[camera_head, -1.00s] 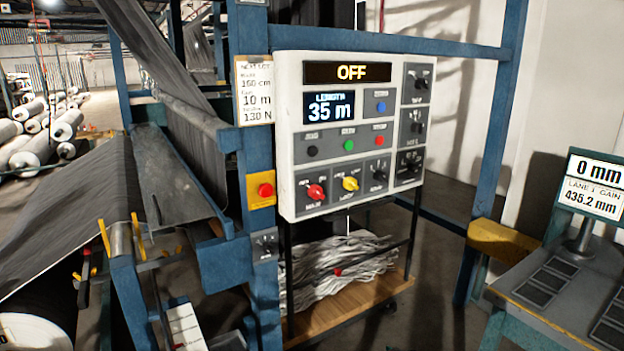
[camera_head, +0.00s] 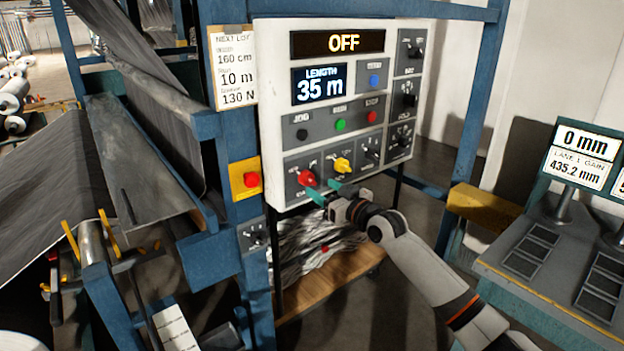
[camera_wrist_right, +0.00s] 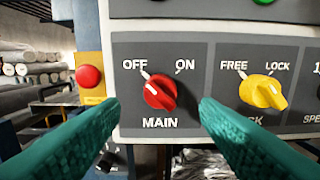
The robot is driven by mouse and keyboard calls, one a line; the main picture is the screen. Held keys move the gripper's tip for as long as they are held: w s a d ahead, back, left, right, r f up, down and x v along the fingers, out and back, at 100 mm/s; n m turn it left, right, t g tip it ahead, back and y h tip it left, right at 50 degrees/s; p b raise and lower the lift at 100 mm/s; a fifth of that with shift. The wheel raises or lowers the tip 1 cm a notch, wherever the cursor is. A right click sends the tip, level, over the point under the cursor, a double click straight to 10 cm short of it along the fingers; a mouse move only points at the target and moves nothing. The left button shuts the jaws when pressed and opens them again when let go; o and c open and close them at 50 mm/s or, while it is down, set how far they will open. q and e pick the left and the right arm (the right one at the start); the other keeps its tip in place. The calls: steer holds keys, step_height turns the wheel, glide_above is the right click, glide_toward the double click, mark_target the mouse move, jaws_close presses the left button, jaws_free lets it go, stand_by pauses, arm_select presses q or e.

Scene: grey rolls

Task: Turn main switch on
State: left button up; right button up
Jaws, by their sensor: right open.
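The main switch (camera_head: 307,178) is a red rotary knob at the lower left of the white control panel (camera_head: 268,110). In the right wrist view the red knob (camera_wrist_right: 160,92) sits above the label MAIN, and its pointer is turned toward OFF. The panel's top display (camera_head: 338,42) reads OFF. My right gripper (camera_head: 325,191) is just in front of the panel's lower edge by the knob. Its two green fingers (camera_wrist_right: 160,125) are open, one on each side of the knob in the wrist view, with nothing between them. My left gripper is out of view.
A yellow FREE/LOCK knob (camera_head: 342,165) sits just right of the red one. A red push button on a yellow box (camera_head: 251,180) is on the blue post to the left. A grey bench with a screen (camera_head: 584,157) stands at right.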

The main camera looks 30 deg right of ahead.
mark_target(313, 183)
steer(key=w, duration=0.4)
steer(key=shift+w+a, duration=0.15)
steer(key=shift+w, duration=0.25)
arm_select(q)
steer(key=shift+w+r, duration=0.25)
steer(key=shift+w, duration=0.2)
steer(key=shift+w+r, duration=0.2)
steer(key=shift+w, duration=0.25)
arm_select(e)
steer(key=shift+w, duration=0.3)
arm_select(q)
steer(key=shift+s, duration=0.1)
arm_select(e)
steer(key=shift+c, duration=0.4)
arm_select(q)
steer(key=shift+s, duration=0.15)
arm_select(e)
steer(key=c, duration=0.9)
